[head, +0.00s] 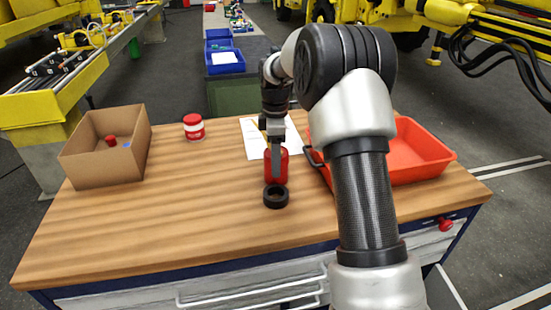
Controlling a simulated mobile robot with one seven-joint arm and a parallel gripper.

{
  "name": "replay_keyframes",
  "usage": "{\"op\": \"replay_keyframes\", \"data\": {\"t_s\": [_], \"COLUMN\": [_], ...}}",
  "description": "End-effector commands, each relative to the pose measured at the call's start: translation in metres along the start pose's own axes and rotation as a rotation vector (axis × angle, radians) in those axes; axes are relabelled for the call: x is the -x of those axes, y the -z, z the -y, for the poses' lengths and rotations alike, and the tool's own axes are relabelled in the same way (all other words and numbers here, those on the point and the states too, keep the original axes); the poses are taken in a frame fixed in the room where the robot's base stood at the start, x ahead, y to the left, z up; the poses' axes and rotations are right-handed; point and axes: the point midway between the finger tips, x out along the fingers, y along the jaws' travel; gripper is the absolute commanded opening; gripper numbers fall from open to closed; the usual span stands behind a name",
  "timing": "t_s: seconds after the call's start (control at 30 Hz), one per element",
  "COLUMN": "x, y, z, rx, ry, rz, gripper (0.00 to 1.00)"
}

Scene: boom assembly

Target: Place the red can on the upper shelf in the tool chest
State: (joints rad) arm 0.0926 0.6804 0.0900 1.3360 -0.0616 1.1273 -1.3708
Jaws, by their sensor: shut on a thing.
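My gripper (276,165) points down over the middle of the wooden bench top and is shut on a red can (283,168). A finger covers part of the can. I cannot tell whether the can rests on the wood or is just above it. Pale drawer fronts (240,289) with bar handles show below the bench's front edge. I cannot tell whether they belong to the tool chest, and no upper shelf is clearly seen.
A black ring (276,196) lies just in front of the can. A red and white tub (194,126) and a cardboard box (103,150) stand to the left. White paper (254,139) lies behind my gripper. An orange tray (425,150) is at the right, partly behind my arm. The front-left bench top is clear.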

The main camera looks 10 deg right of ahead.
Motion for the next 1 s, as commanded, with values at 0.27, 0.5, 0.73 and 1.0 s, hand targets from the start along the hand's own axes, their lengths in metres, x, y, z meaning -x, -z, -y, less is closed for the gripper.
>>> {"op": "replay_keyframes", "data": {"t_s": [0.27, 0.5, 0.73, 1.0], "x": [-0.003, -0.003, 0.015, 0.072], "y": [0.000, 0.000, 0.000, 0.000], "z": [0.000, 0.000, -0.001, -0.001], "rx": [0.000, 0.000, -0.001, -0.001], "ry": [0.001, 0.000, -0.003, -0.004], "rz": [0.000, 0.000, 0.000, -0.001], "gripper": [0.74, 0.74, 0.74, 0.74]}}
